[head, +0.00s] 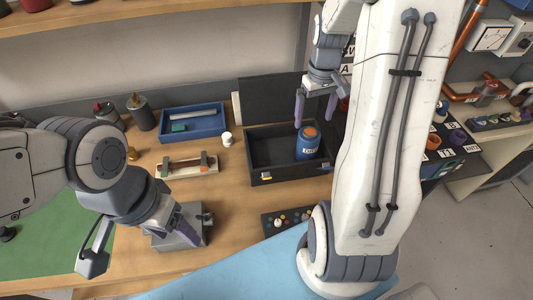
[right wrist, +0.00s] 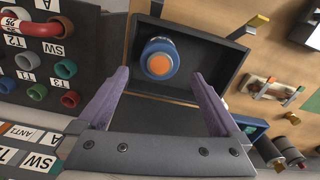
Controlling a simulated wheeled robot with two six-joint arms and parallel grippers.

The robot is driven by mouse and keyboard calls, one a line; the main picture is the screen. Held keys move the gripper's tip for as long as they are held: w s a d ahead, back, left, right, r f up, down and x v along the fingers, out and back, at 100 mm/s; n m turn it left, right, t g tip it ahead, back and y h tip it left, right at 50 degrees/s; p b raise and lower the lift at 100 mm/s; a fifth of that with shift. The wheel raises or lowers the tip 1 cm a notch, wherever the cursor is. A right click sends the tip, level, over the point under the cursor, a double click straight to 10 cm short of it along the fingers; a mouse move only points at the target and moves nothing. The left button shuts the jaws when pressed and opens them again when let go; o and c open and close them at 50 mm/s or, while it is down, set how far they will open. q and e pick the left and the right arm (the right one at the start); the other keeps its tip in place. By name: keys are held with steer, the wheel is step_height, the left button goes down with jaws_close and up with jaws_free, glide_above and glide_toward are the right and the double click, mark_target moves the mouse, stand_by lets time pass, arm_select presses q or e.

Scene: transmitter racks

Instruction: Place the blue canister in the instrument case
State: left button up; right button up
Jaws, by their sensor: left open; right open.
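The blue canister (head: 307,146) with an orange top stands upright inside the open dark instrument case (head: 262,178), towards its right side. In the right wrist view the canister (right wrist: 159,60) shows from above in the case (right wrist: 237,58), between and beyond my fingers. My right gripper (head: 315,108) is open and empty above the case, apart from the canister; its fingers also frame the right wrist view (right wrist: 160,100). My left gripper (head: 135,245) is at the lower left near a grey metal box (head: 180,228), open, its fingers partly hidden.
A blue tray (head: 193,123) and a small wooden rack (head: 187,166) lie left of the case. A small white bottle (head: 227,139) stands between. A knob panel (head: 287,219) lies in front, and a socket panel (head: 450,150) stands at right. Some bare wood shows left of the case.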

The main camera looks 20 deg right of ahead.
steer(key=s+a+r+n, duration=0.2)
steer(key=a, duration=0.8)
steer(key=s+a+r+n, duration=0.2)
steer(key=a, duration=0.7)
steer(key=s+a+f+n+y+b, duration=0.1)
steer(key=s+a+n, duration=0.3)
steer(key=s+a, duration=0.6)
steer(key=shift+s+a+f+b, duration=0.5)
steer(key=shift+s+b, duration=0.35)
steer(key=shift+s, duration=1.3)
steer(key=shift+d, duration=0.1)
